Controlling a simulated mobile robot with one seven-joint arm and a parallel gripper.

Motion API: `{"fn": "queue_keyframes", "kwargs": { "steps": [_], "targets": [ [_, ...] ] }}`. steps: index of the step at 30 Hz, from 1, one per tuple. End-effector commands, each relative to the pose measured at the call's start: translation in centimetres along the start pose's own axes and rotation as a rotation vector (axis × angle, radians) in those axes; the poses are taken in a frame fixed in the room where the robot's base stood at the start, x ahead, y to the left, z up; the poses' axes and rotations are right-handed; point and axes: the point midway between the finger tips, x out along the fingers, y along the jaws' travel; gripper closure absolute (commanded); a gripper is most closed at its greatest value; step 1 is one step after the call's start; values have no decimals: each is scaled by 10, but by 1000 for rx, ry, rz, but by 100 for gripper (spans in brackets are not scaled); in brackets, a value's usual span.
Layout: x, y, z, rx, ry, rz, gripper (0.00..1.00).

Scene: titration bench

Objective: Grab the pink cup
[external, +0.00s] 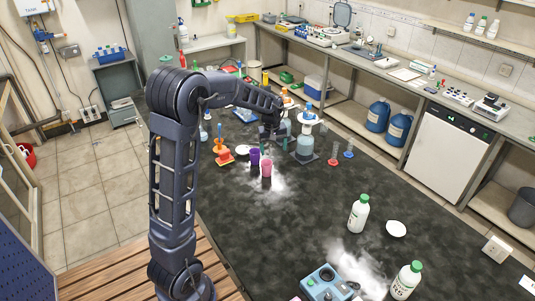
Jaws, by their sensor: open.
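The pink cup (266,169) stands upright on the dark bench top (300,215), at the edge of a white powdery patch. A purple cup (254,157) stands just behind it to the left. My gripper (268,134) is beyond the cups, above and slightly behind the pink cup in the picture, apart from it. Its jaws are open and hold nothing that I can see. The fingertips are small and dark, so their exact height over the bench is hard to tell.
A flask with bluish liquid (306,142) stands close to the right of my gripper. Red and blue small cylinders (333,156) stand to the right. White bottles (358,213) are nearer.

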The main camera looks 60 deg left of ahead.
Motion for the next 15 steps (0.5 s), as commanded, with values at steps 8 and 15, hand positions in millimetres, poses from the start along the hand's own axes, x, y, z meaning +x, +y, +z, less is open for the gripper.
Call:
{"fn": "queue_keyframes", "kwargs": {
  "steps": [8,15],
  "targets": [
    [70,-5,-76,-219,-21,-57,23],
    [104,-12,-110,-324,-27,-83,23]
  ]
}}
